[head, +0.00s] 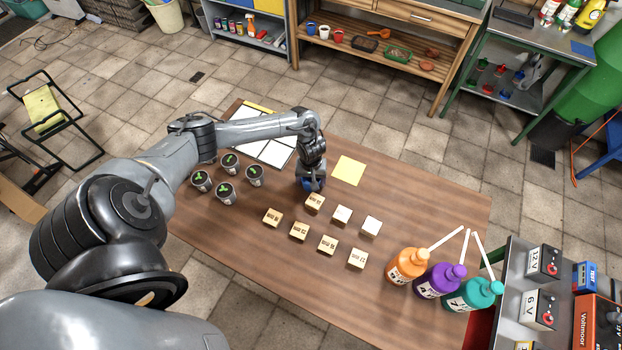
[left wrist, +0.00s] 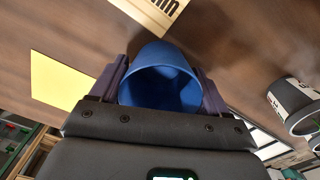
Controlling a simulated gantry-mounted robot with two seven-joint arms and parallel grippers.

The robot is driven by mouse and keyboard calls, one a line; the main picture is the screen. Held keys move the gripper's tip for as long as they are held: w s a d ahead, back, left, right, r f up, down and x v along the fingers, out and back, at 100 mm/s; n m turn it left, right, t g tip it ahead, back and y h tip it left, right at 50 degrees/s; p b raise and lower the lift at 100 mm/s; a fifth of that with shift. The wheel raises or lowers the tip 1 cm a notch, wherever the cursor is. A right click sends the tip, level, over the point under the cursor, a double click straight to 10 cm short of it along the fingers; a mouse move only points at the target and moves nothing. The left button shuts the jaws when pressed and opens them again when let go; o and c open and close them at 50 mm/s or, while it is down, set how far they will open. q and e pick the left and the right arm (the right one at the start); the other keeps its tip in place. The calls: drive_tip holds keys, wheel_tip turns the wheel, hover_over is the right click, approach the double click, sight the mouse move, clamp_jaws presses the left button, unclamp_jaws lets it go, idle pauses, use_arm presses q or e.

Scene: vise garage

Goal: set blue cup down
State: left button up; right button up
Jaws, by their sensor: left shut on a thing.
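My left gripper (head: 312,184) points down over the middle of the wooden table (head: 410,200). It is shut on the blue cup (left wrist: 160,88), whose open mouth faces the left wrist camera between the two fingers. In the head view only a small blue part of the cup (head: 311,186) shows under the gripper. The cup is at or just above the table; I cannot tell if it touches. A yellow square (head: 348,170) lies to its right, and it also shows in the left wrist view (left wrist: 62,82). My right gripper is not in view.
Several wooden blocks (head: 327,244) and two white-topped blocks (head: 342,215) lie close in front of the cup. Several cups with green marks (head: 225,192) stand to the left. Orange, purple and teal bottles (head: 407,266) stand at the right edge. The table right of the yellow square is clear.

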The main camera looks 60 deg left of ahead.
use_arm(q)
drive_tip(key=o, duration=1)
wheel_tip(320, 180, up, 12)
drive_tip(key=p, duration=0.3)
drive_tip(key=d+f+m+t, duration=0.1)
drive_tip(key=d+m, duration=0.1)
drive_tip(key=d, duration=0.2)
drive_tip(key=w+d+f+m, duration=0.1)
drive_tip(key=d+m, duration=0.1)
drive_tip(key=d, duration=0.3)
drive_tip(key=w+d+f+m+t+h, duration=0.1)
drive_tip(key=d+f+m, duration=0.1)
drive_tip(key=d, duration=0.2)
drive_tip(key=shift+d+t, duration=0.3)
drive_tip(key=shift+d, duration=0.05)
drive_tip(key=s+d+r+m+t+h, duration=0.1)
drive_tip(key=d+m+t, duration=0.15)
drive_tip(key=d, duration=0.45)
drive_tip(key=d+r+m+t, duration=0.1)
drive_tip(key=d+m, duration=0.2)
drive_tip(key=d, duration=0.3)
drive_tip(key=s+a+r+m+g+y, duration=0.1)
drive_tip(key=s+r, duration=0.2)
drive_tip(key=s, duration=0.4)
drive_tip(key=s+a+r+m+g, duration=0.1)
drive_tip(key=s+r, duration=0.3)
drive_tip(key=s, duration=0.3)
drive_tip(key=shift+s+a+r+y, duration=0.2)
drive_tip(key=shift+s+y, duration=0.1)
drive_tip(key=shift+y, duration=0.1)
